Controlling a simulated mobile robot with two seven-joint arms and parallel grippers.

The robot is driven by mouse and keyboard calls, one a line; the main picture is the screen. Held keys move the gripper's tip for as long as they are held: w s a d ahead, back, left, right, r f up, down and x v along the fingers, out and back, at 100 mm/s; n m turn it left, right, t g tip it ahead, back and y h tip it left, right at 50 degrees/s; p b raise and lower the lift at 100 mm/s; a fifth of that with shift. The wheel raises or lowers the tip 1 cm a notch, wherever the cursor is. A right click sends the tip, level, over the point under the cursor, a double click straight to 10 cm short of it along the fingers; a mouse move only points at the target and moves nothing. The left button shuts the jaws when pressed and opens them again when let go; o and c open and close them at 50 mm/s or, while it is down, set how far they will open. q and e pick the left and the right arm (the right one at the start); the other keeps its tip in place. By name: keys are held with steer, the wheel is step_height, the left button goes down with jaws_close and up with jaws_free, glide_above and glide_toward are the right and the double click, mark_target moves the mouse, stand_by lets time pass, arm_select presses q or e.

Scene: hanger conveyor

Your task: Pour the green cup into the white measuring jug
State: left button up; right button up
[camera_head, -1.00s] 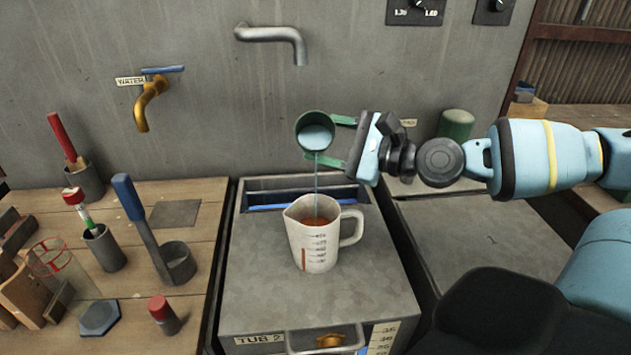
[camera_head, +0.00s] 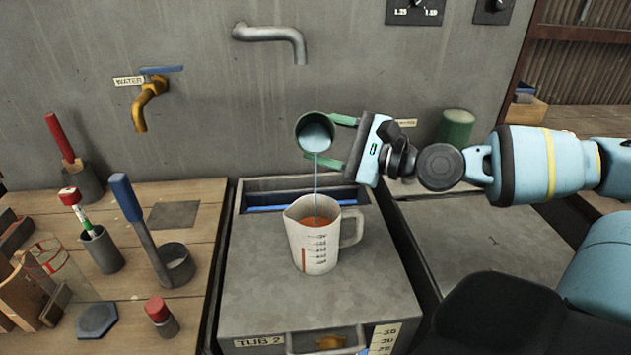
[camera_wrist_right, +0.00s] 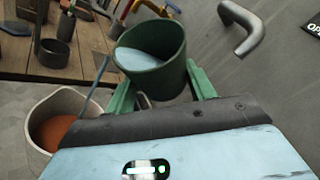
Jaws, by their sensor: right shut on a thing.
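The green cup (camera_head: 315,132) is tipped on its side above the white measuring jug (camera_head: 314,250), its mouth facing the viewer. A thin pale-blue stream falls from its lip into the jug. The jug stands upright on the grey tub lid and holds orange-brown liquid. My right gripper (camera_head: 338,142) is shut on the cup, its green fingers on either side. In the right wrist view the cup (camera_wrist_right: 151,65) still holds pale-blue liquid, and the jug (camera_wrist_right: 45,120) sits below left. My left gripper is not in view.
A grey spout (camera_head: 270,37) and a brass water tap (camera_head: 148,103) stick out of the wall. The wooden bench at left carries a blue-handled ladle (camera_head: 143,225), red-capped tools and a clear glass (camera_head: 58,265). A green cylinder (camera_head: 456,127) stands behind my right arm.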

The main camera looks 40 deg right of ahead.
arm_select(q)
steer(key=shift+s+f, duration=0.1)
arm_select(e)
steer(key=shift+f+n+y, duration=0.1)
steer(key=shift+n+y, duration=0.2)
steer(key=shift+n, duration=0.1)
arm_select(q)
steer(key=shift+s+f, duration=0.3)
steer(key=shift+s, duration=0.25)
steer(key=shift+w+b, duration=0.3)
steer(key=shift+b, duration=0.05)
arm_select(e)
steer(key=shift+n+t, duration=0.3)
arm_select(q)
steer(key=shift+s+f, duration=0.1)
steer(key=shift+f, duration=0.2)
arm_select(e)
steer(key=shift+n, duration=0.5)
arm_select(q)
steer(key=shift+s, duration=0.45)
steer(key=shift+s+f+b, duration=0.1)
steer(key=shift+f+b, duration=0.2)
steer(key=shift+b, duration=0.15)
arm_select(e)
steer(key=shift+f+n+t+y, duration=0.15)
steer(key=shift+n+t+y, duration=0.15)
steer(key=shift+n+y, duration=0.1)
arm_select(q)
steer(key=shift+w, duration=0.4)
